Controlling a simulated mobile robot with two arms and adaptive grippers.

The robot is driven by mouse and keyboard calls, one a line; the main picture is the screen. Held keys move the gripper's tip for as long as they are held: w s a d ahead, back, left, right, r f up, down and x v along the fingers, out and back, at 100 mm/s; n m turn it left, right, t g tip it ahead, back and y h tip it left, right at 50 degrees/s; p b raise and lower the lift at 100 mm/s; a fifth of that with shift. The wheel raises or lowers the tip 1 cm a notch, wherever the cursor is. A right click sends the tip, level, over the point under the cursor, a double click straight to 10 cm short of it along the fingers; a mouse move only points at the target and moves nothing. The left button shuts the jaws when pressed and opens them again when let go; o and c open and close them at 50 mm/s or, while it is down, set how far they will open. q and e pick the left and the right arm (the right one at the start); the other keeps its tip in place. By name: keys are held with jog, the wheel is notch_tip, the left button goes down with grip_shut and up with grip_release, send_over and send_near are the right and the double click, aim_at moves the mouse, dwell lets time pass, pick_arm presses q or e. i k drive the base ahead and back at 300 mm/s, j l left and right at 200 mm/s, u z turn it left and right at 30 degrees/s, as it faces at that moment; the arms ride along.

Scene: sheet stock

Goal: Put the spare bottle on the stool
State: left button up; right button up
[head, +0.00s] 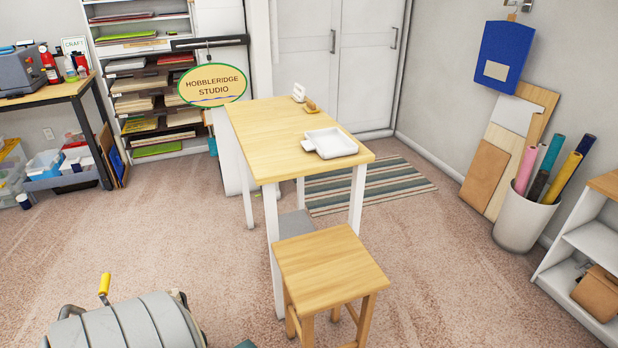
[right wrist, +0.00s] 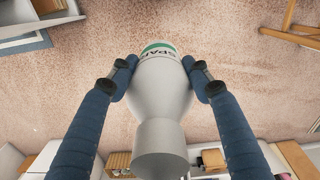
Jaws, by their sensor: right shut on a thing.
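The stool (head: 332,265) has a square light-wood top and wooden legs. It stands at the front centre of the head view, at the near end of the tall table, and its top is bare. In the right wrist view my right gripper (right wrist: 161,80) is shut on the spare bottle (right wrist: 160,98). The bottle is pale grey-white with a green band and the letters "SPAR" showing. The blue fingers press on both sides of it, and carpet shows behind it. Neither gripper nor the bottle shows in the head view. My left gripper is in no view.
The tall table (head: 262,150) behind the stool carries a white tray (head: 330,143). A grey rounded object (head: 130,325) with a yellow handle is at the bottom left. A white shelf (head: 580,262) and a bin of rolls (head: 522,220) stand at right. Carpet right of the stool is clear.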

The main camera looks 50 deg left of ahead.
aim_at(315, 283)
jog(key=i+l+u, duration=0.1)
jog(key=u, duration=0.3)
jog(key=i+l+u, duration=0.15)
jog(key=i+u, duration=0.15)
jog(key=u, duration=0.15)
jog(key=i+l+u, duration=0.2)
jog(key=u, duration=0.2)
jog(key=i+l+u, duration=0.15)
jog(key=l+u, duration=0.15)
jog(key=u, duration=0.15)
jog(key=i+l+u, duration=0.1)
jog(key=l+u, duration=0.3)
jog(key=i+l+u, duration=0.2)
jog(key=u, duration=0.3)
jog(key=i+l+u, duration=0.1)
jog(key=l+u, duration=1.2)
jog(key=u, duration=0.15)
jog(key=i, duration=0.05)
